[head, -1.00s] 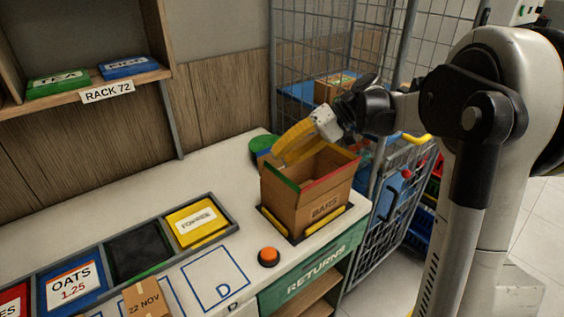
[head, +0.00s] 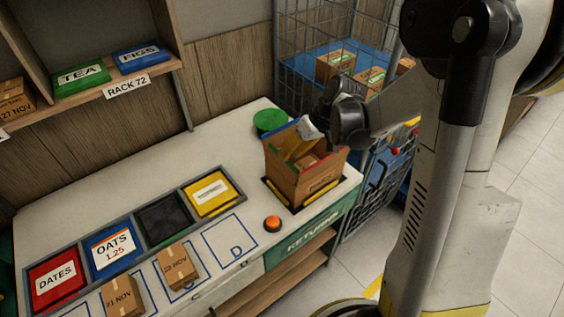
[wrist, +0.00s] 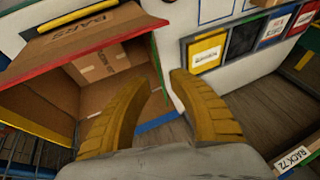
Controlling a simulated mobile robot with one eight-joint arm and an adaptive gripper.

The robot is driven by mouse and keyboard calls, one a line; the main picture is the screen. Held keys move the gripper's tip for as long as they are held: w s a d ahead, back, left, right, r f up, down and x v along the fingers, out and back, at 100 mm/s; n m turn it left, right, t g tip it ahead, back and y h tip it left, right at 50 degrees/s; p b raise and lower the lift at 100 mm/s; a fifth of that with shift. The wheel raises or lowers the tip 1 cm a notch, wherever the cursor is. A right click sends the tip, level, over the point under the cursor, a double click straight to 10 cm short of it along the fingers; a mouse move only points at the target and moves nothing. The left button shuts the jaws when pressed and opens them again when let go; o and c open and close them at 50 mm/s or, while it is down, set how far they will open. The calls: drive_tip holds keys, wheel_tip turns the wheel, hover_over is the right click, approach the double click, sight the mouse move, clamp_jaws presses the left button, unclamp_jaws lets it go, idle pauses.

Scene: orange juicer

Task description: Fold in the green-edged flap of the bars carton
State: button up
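The open brown bars carton (head: 292,184) stands at the right end of the counter, with a smaller brown box inside it. Its green-edged flap (wrist: 157,68) is seen nearly edge-on in the wrist view, standing up. My gripper (wrist: 160,60) is open, with its yellow fingers apart at the carton's rim. The green edge runs between the fingers, the left one on the carton's inner side and the right one outside. I cannot tell whether either touches it. The red-edged flap (wrist: 85,40) slants outward. A blue edge (wrist: 160,121) lies below the gap.
An orange button (head: 272,223) sits on the counter in front of the carton. A row of coloured bins (head: 110,247) lies to the left, with small boxes before it. A green round container (head: 268,121) stands behind the carton, and a wire cage (head: 300,60) behind that.

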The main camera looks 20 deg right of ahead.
sight(282, 162)
drive_tip(key=x, duration=0.5)
drive_tip(key=shift+w+a+f+b, duration=0.1)
drive_tip(key=shift+a+f+b, duration=0.1)
drive_tip(key=shift+f+b, duration=0.15)
clamp_jaws()
